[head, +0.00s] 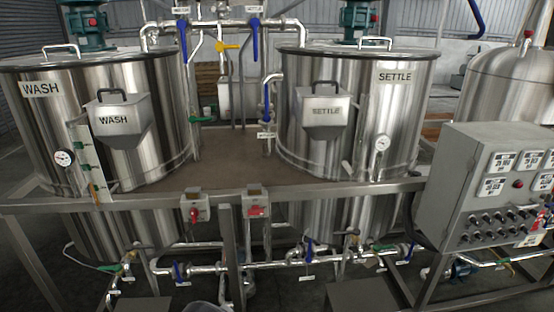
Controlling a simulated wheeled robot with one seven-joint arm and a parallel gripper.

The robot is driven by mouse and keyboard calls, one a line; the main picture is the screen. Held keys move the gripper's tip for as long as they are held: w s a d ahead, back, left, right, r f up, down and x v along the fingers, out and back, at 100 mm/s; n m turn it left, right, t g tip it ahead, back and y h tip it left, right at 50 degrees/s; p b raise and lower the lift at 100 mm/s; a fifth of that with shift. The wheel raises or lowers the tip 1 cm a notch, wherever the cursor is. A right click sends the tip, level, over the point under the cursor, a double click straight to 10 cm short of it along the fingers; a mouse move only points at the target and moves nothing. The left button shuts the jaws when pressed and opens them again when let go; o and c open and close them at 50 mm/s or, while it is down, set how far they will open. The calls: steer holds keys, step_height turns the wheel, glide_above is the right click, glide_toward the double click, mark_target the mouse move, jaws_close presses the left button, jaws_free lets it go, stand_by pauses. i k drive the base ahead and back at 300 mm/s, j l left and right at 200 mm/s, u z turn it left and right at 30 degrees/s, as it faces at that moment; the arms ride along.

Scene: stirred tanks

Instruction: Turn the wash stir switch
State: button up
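The steel tank labelled WASH (160,95) stands at the left, with a stirrer motor (86,25) above it. Two small grey switch boxes sit on the front rail between the tanks. The left switch box (201,201) has a red knob, and the right switch box (257,191) has a red handle. A grey control panel (460,160) at the right carries rows of dark knobs (497,218) and small labels. The lettering is too small to read, so I cannot tell which one is the wash stir switch. My gripper is not in view.
A steel tank labelled SETTLE (408,110) stands right of the middle. A steel rail (330,192) runs across the front, with pipes and blue-handled valves below it. Pipes and long blue valve handles (254,40) stand between the tanks. Another vessel (510,85) is at far right.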

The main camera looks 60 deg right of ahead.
mark_target(473, 220)
steer(key=z, duration=3.9)
